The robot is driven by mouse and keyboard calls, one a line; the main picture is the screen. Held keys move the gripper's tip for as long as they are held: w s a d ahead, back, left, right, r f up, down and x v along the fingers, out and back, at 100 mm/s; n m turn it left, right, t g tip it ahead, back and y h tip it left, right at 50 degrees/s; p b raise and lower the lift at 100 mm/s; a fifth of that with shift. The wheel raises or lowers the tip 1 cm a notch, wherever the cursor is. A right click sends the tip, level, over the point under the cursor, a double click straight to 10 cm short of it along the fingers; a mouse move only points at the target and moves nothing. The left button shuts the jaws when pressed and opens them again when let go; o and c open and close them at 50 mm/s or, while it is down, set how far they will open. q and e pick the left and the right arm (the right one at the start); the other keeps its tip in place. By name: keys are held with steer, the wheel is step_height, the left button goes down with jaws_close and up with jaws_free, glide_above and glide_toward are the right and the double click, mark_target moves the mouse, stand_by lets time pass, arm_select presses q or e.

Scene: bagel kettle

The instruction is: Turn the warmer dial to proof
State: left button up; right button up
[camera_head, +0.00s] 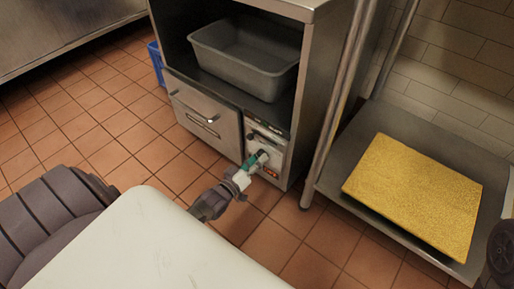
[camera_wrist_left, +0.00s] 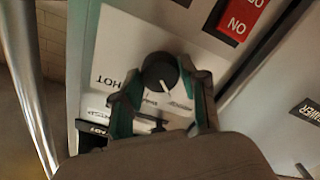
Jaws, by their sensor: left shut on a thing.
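The warmer dial (camera_wrist_left: 160,72) is a round black knob with a white pointer line on a white control panel (camera_wrist_left: 125,40). My left gripper (camera_wrist_left: 155,85) has its green-lined fingers on either side of the dial and is shut on it. In the picture the pointer line points down and slightly right. The word HOT appears upside down left of the dial; smaller lettering below it is too blurred or covered to read. In the head view my left gripper (camera_head: 257,160) reaches the panel at the lower right of the cabinet and hides the dial. My right gripper is not in view.
A red switch (camera_wrist_left: 240,16) sits near the dial. The steel cabinet (camera_head: 330,60) has a drawer (camera_head: 205,115) beside the panel and a grey bin (camera_head: 245,60) above. A shelf post (camera_head: 335,115) and a low shelf with a yellow slab (camera_head: 415,190) stand right. Tiled floor lies left.

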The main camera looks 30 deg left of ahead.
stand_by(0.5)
arm_select(q)
steer(key=o, duration=1.1)
steer(key=shift+o, duration=0.2)
steer(key=s, duration=1.2)
steer(key=shift+a, duration=0.45)
